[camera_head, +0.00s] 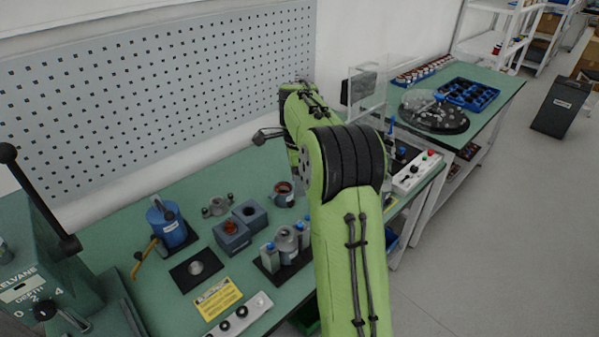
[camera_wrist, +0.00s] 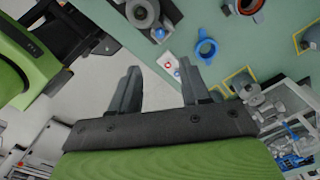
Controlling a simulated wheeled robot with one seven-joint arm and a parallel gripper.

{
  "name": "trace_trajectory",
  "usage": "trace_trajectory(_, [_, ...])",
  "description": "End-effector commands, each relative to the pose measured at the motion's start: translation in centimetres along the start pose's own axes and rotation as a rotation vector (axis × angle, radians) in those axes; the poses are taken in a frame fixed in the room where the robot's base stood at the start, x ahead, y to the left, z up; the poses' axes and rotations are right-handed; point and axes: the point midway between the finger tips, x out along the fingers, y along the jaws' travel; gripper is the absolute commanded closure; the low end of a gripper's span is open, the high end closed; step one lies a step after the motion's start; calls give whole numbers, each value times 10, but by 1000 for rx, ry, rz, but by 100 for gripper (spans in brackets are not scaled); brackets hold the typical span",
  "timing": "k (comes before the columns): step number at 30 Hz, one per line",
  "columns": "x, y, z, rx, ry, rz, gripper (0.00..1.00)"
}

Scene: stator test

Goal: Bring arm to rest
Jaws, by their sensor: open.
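My green arm (camera_head: 345,240) rises from the bottom of the head view and bends over the green bench. My gripper is hidden behind the arm there. In the wrist view my gripper (camera_wrist: 160,84) is open, with its two grey fingers apart and nothing between them. Pale floor and the bench edge show beyond the fingers. A blue ring-shaped part (camera_wrist: 205,49) lies on the bench just beyond the right finger, apart from it.
On the bench are a blue pot (camera_head: 167,226), grey blocks (camera_head: 232,236), a yellow label card (camera_head: 217,299) and a press (camera_head: 45,280) at left. A pegboard (camera_head: 160,95) stands behind. A second table (camera_head: 490,98) holds a blue tray (camera_head: 467,94).

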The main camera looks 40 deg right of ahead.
Motion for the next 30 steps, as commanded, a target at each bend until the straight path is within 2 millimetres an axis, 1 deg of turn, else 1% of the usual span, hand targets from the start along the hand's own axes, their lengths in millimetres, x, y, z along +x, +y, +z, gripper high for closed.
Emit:
trace_trajectory(1, [-5,0,0,0,0,-2,54])
trace_trajectory(3, [-8,0,0,1,0,0,54])
trace_trajectory(17, [-6,0,0,1,0,1,54])
trace_trajectory(20, [-15,7,5,-52,6,-14,54])
trace_trajectory(23, [-41,33,21,-251,29,-65,54])
trace_trajectory(24, [-54,49,30,-366,43,-91,54])
trace_trajectory(26, [-70,76,41,-548,66,-131,54])
trace_trajectory(27, [-78,94,46,-664,82,-158,54])
trace_trajectory(29, [-87,123,54,-841,106,-197,54])
trace_trajectory(30, [-92,142,57,-957,122,-225,54])
